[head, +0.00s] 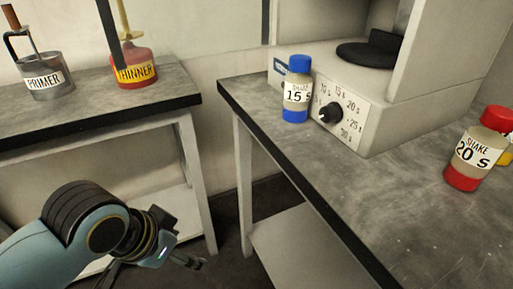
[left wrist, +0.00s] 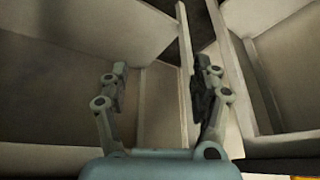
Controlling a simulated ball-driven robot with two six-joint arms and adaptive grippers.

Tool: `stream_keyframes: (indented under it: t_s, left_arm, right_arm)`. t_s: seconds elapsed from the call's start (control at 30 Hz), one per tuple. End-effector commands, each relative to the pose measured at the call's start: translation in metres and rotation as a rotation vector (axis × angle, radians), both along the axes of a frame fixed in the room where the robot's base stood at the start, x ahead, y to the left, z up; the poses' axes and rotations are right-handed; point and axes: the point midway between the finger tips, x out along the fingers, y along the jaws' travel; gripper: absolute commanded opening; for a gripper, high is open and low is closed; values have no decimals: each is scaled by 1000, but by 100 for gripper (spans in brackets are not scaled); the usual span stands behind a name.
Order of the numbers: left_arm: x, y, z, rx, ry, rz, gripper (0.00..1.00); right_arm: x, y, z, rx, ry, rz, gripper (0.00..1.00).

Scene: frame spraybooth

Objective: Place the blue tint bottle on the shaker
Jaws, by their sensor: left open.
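The blue tint bottle (head: 297,90) has a blue cap, a blue base and a label reading 15 s. It stands upright on the grey bench, just left of the shaker's dial. The shaker (head: 375,115) is a pale machine with a timer dial and a round black plate (head: 367,54) on top; nothing stands on the visible part of the plate. My left gripper (head: 200,264) is low at the lower left, in front of the benches and apart from the bottle. In the left wrist view its two fingers (left wrist: 160,88) are spread with nothing between them. My right gripper is out of view.
A red-capped bottle (head: 478,150) labelled 20 s stands on the right bench (head: 300,150), with a yellow item partly hidden behind it. A primer can (head: 45,78) and a red thinner can (head: 136,68) stand on the left bench (head: 100,108). A gap separates the benches.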

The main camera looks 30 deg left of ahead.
Motion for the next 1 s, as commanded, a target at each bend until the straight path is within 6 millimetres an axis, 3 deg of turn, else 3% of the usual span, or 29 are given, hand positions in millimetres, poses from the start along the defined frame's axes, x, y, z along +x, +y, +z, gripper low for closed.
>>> stream_keyframes:
  t_s: [0.03, 0.2, 0.3, 0.43, 0.5, 0.6, 0.8, 1.0]
  left_arm:
    - [24, -14, 31, -39, -109, -42, 64]
    - [106, -59, 134, -172, -540, -179, 64]
    - [142, -71, 190, -223, -784, -205, 64]
    - [168, -73, 243, -258, -1011, -191, 64]
    - [175, -71, 259, -267, -1082, -177, 64]
    - [186, -71, 269, -271, -1124, -166, 64]
    - [218, -81, 269, -272, -1127, -165, 64]
    - [235, -86, 268, -270, -1124, -167, 64]
  right_arm:
    - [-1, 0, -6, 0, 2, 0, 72]
    - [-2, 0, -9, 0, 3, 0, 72]
    - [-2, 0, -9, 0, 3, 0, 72]
    - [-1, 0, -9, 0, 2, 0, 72]
    - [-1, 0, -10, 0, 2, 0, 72]
    - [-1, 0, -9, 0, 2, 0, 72]
    - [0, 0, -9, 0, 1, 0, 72]
    - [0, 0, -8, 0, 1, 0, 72]
